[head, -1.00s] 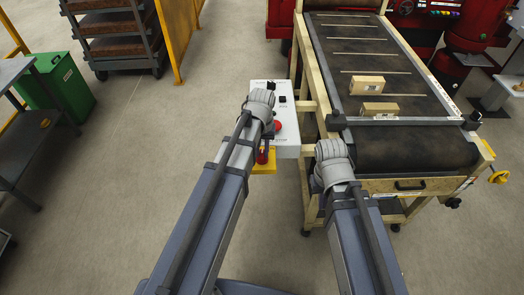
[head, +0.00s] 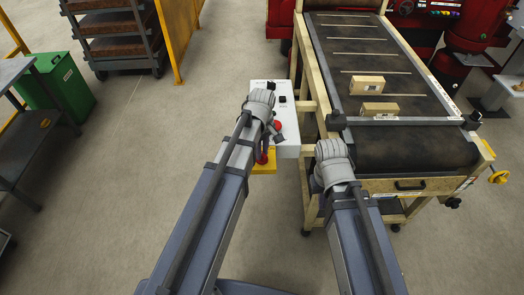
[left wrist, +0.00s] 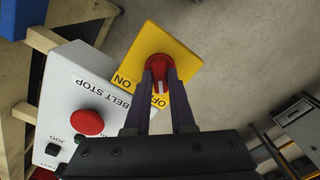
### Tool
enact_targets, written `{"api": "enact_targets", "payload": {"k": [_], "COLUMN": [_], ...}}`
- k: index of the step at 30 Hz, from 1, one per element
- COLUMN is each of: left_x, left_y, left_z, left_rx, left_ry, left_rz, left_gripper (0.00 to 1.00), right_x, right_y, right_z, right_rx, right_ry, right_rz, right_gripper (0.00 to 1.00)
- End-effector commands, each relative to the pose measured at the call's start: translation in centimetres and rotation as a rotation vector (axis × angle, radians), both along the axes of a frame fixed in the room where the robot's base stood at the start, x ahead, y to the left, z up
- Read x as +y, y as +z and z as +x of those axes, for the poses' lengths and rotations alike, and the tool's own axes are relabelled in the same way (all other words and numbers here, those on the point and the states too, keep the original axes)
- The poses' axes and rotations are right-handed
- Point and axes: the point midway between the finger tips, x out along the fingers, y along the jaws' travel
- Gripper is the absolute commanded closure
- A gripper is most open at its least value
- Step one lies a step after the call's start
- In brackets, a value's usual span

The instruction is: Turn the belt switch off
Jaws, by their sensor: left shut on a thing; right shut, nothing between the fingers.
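The belt switch is a red knob (left wrist: 159,66) on a yellow plate (left wrist: 190,72) with the words ON and OFF. My left gripper (left wrist: 162,84) is shut on the red knob in the left wrist view. A pale mark on the knob shows between the fingers, on the side of the partly covered OFF word. In the head view the knob (head: 262,157) and yellow plate (head: 265,168) are partly hidden by my left arm. My right arm ends over the conveyor's near left corner; its gripper is hidden under its wrist.
A white control box (left wrist: 78,95) marked BELT STOP, with a red mushroom button (left wrist: 87,122), stands beside the yellow plate. A green bin (head: 62,82) stands left; the floor between is clear.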

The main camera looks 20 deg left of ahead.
Motion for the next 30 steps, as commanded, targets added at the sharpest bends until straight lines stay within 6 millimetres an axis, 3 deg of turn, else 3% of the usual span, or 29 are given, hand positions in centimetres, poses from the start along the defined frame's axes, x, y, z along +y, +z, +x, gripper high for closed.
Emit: {"api": "enact_targets", "payload": {"k": [23, 24, 30], "left_x": [-0.01, -0.02, -0.01], "left_y": [-0.02, -0.02, -0.01], "left_z": [-0.04, -0.05, -0.04], "left_rx": [0.001, 0.001, 0.001], "left_ry": [0.096, 0.096, 0.095], "left_rz": [0.0, 0.0, 0.0], "left_gripper": [1.0, 0.77, 0.54], "right_x": [0.0, 0.0, 0.0], "right_y": [-0.02, -0.02, -0.01], "right_z": [0.0, 0.0, 0.0], "right_rx": [0.0, 0.0, 0.0], "right_ry": [0.0, 0.0, 0.0], "right_rz": [0.0, 0.0, 0.0], "right_gripper": [1.0, 1.0, 1.0]}}
